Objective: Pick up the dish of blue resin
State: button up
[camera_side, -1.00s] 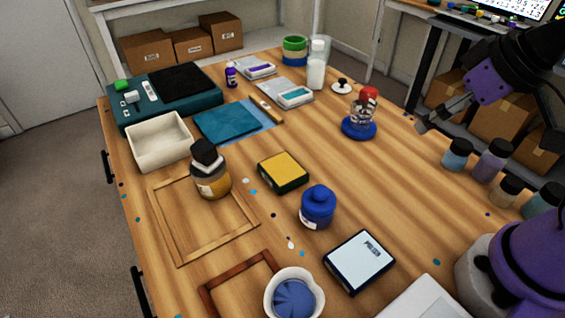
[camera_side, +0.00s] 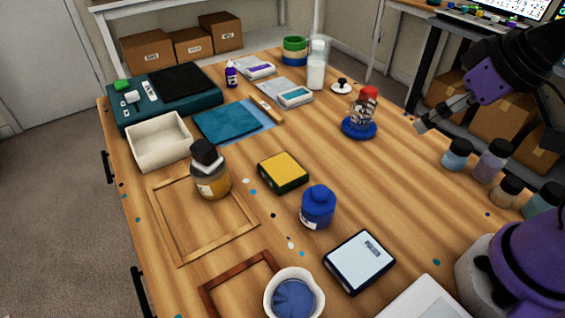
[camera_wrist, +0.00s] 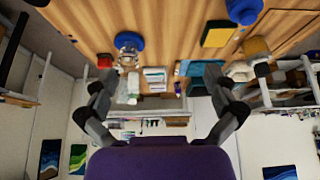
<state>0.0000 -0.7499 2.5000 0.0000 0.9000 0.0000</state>
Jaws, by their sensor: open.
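The dish of blue resin (camera_side: 294,297) is a white round dish with blue inside, at the bottom edge of the side view, partly cut off. It stands on the wooden table in front of a reddish frame. My gripper (camera_side: 428,127) is at the right of the side view, raised above the table's right part and far from the dish. In the wrist view my gripper (camera_wrist: 162,112) has its two fingers wide apart with nothing between them. I cannot make out the dish in the wrist view.
A blue jar (camera_side: 318,207), a white-topped box (camera_side: 359,262) and a yellow-topped box (camera_side: 283,172) stand near the dish. Small bottles (camera_side: 457,155) line the right edge. The table's centre right is clear.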

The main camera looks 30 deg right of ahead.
jog(key=w+a+f+n+y, duration=0.1)
jog(key=a+n, duration=0.3)
jog(key=a, duration=0.2)
jog(key=n+g+y, duration=0.3)
jog(key=n+g, duration=0.1)
jog(key=n, duration=0.6)
send_near(284, 305)
jog(key=shift+f, duration=0.3)
jog(key=shift+m, duration=0.3)
jog(key=shift+x, duration=3.2)
jog(key=shift+r, duration=0.1)
jog(key=c, duration=0.9)
